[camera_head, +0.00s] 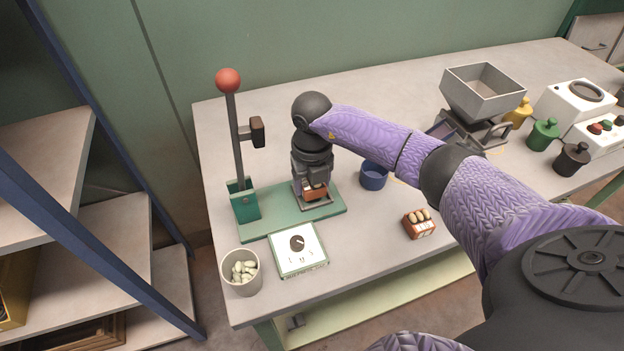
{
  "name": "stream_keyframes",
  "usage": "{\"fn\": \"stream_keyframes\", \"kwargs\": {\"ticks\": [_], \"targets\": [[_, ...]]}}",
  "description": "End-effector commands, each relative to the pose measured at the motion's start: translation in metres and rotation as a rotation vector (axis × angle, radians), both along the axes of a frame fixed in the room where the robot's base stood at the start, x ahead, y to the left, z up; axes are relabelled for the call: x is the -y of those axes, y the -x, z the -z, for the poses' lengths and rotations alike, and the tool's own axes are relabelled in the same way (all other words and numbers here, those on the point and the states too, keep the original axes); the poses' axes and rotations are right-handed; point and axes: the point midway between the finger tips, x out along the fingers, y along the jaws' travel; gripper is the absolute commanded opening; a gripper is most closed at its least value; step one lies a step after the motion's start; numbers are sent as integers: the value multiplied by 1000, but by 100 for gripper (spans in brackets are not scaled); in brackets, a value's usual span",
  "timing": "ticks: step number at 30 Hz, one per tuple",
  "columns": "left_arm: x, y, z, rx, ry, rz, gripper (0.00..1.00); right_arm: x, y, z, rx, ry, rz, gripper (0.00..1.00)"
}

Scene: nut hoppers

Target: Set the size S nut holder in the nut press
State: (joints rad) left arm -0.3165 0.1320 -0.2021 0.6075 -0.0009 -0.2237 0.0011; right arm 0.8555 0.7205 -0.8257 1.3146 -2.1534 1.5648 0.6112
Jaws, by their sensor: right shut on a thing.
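The nut press has a green base (275,218) and a tall dark lever with a red knob (228,80), standing upright at the left end of the table. My right gripper (314,188) points down over the right part of the press base. It is shut on a reddish-brown nut holder (315,193), mostly hidden by the fingers, at a dark metal seat on the base. I cannot tell if it rests fully on the seat, nor read its size. Another brown holder (419,227) with several nuts and a pale label stands apart on the table. My left gripper is not in view.
A white dial box (298,262) and a cup of pale nuts (242,282) stand at the front left. A blue cup (373,176) is right of the press. A grey hopper (482,90), coloured weights and a white machine (575,105) stand farther right.

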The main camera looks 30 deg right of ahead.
Motion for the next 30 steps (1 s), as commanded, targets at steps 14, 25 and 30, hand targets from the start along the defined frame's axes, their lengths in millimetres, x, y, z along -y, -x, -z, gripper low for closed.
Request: {"fn": "stream_keyframes", "kwargs": {"ticks": [14,25,30], "targets": [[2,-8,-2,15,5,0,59,0,1,0,0,0,0,7],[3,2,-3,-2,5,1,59,0,0,2,0,0,0,7],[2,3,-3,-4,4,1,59,0,0,2,0,0,0,7]]}}
